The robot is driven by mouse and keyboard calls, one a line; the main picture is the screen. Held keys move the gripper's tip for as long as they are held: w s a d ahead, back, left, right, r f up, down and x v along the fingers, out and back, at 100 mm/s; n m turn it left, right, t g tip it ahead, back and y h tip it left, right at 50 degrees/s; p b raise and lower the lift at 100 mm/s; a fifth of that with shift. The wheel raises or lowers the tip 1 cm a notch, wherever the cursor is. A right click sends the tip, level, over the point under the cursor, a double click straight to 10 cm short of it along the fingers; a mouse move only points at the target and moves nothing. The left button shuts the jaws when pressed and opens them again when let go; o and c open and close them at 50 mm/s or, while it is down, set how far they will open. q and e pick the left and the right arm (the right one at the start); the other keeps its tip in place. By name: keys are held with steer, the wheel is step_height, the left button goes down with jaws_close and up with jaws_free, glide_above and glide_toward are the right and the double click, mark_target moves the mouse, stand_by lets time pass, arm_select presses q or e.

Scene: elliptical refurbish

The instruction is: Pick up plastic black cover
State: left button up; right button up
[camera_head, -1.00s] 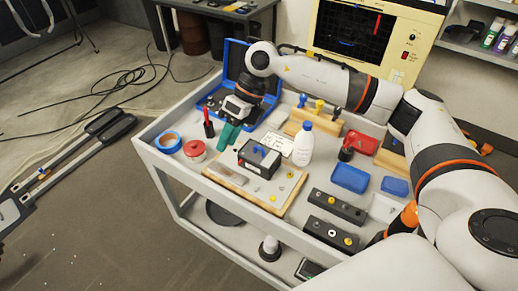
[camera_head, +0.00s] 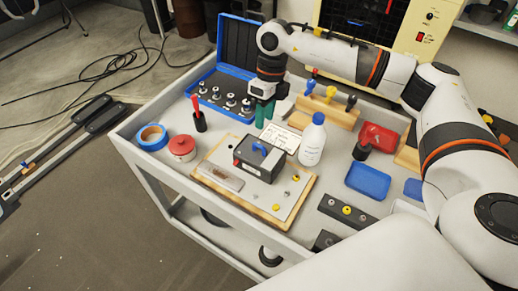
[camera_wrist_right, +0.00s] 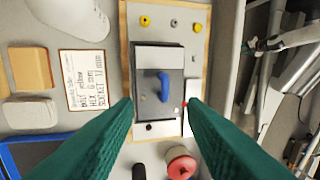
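A dark box-like unit (camera_head: 260,160) with a black cover on top and a blue handle (camera_head: 258,149) sits on the wood-edged board on the cart. In the right wrist view the dark cover (camera_wrist_right: 150,62) lies flat, with the blue handle (camera_wrist_right: 164,86) standing on it. My right gripper (camera_head: 265,113) has green fingers pointing down, above the cart behind the unit. In the right wrist view its fingers (camera_wrist_right: 160,103) are spread apart and empty, with the unit between and beyond them. My left gripper is not in view.
Around the board (camera_head: 228,198) stand a red-lidded jar (camera_head: 182,148), blue tape (camera_head: 152,137), a white bottle (camera_head: 312,140), a label card (camera_head: 280,137) and an open blue case (camera_head: 228,92). Blue trays (camera_head: 368,180) and black blocks lie to the right.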

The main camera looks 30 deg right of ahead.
mark_target(262, 142)
steer(key=f, duration=0.2)
steer(key=s, duration=0.1)
steer(key=shift+a+f+p, duration=0.3)
steer(key=shift+a+f, duration=0.1)
steer(key=f, duration=0.1)
steer(key=f+p, duration=0.1)
steer(key=f, duration=0.1)
steer(key=f+p, duration=0.1)
steer(key=shift+s+a+f, duration=0.3)
steer(key=shift+a+f, duration=0.1)
steer(key=shift+f, duration=0.3)
jaws_close()
